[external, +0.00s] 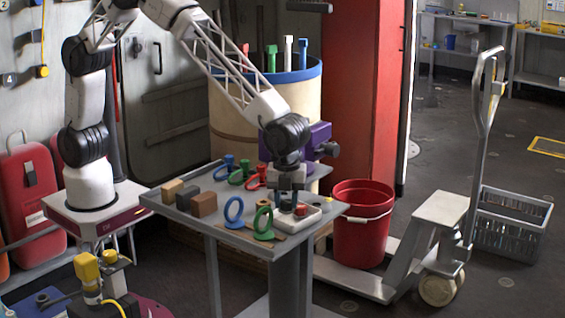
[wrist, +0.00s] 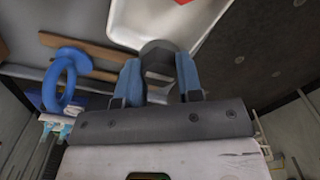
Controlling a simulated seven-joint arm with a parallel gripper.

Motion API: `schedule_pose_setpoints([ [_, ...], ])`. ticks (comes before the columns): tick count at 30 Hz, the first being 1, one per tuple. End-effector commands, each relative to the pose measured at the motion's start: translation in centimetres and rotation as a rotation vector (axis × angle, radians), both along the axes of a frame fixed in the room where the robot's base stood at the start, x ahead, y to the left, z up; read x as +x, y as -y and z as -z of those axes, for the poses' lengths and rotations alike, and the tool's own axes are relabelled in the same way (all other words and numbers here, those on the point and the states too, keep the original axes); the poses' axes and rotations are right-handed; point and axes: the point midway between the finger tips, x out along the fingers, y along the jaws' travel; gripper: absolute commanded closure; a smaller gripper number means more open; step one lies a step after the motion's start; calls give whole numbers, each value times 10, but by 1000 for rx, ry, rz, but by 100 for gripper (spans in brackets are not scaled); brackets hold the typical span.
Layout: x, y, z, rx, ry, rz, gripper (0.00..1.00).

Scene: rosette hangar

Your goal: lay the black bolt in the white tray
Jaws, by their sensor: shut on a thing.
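The black bolt (wrist: 158,52) shows its dark head between the blue-padded fingers of my gripper (wrist: 160,76) in the wrist view. My gripper is shut on it. In the external view my gripper (external: 286,199) points down at the near right part of the grey table, over or just beside the white tray; I cannot tell how high the bolt is above it. The white tray (external: 314,216) holds a small red piece (external: 300,211). In the wrist view the tray (wrist: 128,22) lies just beyond the bolt head.
Blue (external: 233,211) and green (external: 263,222) rings stand left of the tray on the table (external: 175,208). Several blocks (external: 203,204) are farther left. Blue, green and red pieces lie behind. A red bucket (external: 361,225) stands off the table's right edge.

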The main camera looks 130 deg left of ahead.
Motion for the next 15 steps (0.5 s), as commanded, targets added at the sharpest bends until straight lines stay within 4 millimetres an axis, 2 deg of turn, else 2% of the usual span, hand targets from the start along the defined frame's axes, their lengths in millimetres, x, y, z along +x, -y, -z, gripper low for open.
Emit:
schedule_pose_setpoints([
  [6,0,0,17,0,0,0,100],
  [15,0,0,18,0,0,0,100],
])
